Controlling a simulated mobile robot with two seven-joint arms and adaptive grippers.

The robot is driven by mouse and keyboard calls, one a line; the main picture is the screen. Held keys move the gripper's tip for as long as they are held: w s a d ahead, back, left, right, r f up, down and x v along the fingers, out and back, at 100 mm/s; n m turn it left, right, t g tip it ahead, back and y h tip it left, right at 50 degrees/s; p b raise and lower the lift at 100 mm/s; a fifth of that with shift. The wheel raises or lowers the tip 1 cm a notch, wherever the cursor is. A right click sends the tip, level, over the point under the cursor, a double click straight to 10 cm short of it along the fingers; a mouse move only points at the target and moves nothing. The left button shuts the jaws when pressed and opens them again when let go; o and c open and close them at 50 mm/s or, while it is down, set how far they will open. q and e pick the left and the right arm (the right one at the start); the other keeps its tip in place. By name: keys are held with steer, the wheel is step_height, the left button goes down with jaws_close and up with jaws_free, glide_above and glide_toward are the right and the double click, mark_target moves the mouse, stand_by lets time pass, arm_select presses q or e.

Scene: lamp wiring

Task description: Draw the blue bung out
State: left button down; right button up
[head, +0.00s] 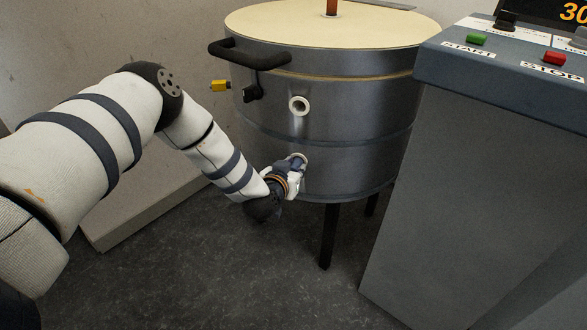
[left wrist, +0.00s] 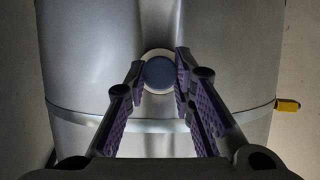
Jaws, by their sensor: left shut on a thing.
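The blue bung (left wrist: 158,73) shows as a dark blue round face inside a pale ring on the side of a steel drum (head: 350,115). In the left wrist view my left gripper (left wrist: 159,72) has its two fingers on either side of the bung, shut on it. In the head view the left gripper (head: 293,168) reaches the lower pale port on the drum wall and hides most of the bung. The bung appears to sit in its port; how deep I cannot tell. My right gripper is not in view.
Above the lower port is an open white port (head: 299,105). A black handle (head: 250,54) and a yellow-ended fitting (head: 220,86) stick out at the drum's left. A grey console (head: 470,190) with green and red buttons stands close on the right. Black legs (head: 328,237) carry the drum.

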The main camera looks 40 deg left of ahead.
arm_select(q)
steer(key=shift+s+d+p, duration=0.2)
steer(key=shift+s+p, duration=0.25)
steer(key=shift+s, duration=0.2)
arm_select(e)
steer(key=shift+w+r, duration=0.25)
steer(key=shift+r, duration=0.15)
arm_select(q)
steer(key=s+d+p, duration=0.3)
steer(key=s+p, duration=0.1)
steer(key=s, duration=0.5)
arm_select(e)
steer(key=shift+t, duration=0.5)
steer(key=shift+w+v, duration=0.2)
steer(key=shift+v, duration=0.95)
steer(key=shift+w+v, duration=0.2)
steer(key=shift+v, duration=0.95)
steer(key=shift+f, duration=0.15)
